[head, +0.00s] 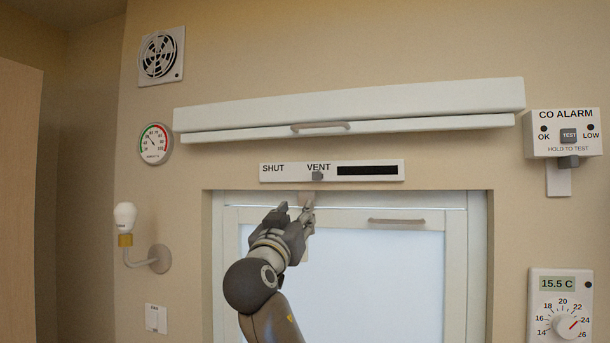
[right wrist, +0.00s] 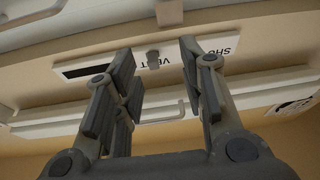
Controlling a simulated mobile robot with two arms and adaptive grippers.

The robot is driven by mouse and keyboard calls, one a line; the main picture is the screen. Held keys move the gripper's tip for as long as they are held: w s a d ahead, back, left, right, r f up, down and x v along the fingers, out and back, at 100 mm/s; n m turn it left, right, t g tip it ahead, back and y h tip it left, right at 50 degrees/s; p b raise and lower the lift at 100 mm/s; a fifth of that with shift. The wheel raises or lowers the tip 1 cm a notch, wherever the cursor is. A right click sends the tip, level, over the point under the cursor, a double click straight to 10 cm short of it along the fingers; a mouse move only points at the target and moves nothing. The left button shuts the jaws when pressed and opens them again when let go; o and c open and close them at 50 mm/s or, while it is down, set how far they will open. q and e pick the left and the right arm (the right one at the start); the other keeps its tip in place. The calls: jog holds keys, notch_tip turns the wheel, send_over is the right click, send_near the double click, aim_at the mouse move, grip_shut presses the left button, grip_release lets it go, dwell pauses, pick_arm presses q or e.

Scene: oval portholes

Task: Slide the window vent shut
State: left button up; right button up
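The window vent (head: 280,177) is a white strip above the window, marked SHUT at the left and VENT near the middle. Its small grey knob (head: 317,176) sits under the word VENT, with a dark slot (head: 368,170) open to its right. My right gripper (head: 303,212) is just below the strip, apart from the knob. In the right wrist view the strip (right wrist: 196,52) appears upside down. There the open, empty fingers (right wrist: 155,75) stand either side of the knob (right wrist: 152,58) in the picture; the distance to it is unclear. My left gripper is not in view.
A white blind housing (head: 350,105) with a handle (head: 320,127) juts out above the vent. The window (head: 385,265) with its own handle (head: 397,221) lies below. A CO alarm (head: 563,133) and a thermostat (head: 560,305) are at the right, a lamp (head: 125,217) at the left.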

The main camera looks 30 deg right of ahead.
aim_at(315, 176)
jog(key=shift+m+g+h, duration=0.3)
jog(key=shift+m+h, duration=0.3)
jog(key=shift+h, duration=0.1)
jog(key=w+d+r+p, duration=0.1)
jog(key=d+r+p, duration=0.1)
jog(key=w+d+r+p, duration=0.1)
jog(key=d+r+p, duration=0.1)
jog(key=r, duration=0.1)
jog(key=w+d+r+p, duration=0.1)
jog(key=d+r+p, duration=0.1)
jog(key=r, duration=0.1)
jog(key=shift+w+d, duration=0.2)
jog(key=shift+w, duration=0.15)
jog(key=shift+f+p+x, duration=0.2)
jog(key=shift+p+x, duration=0.3)
jog(key=shift+x, duration=0.45)
jog(key=shift+w, duration=0.1)
grip_shut()
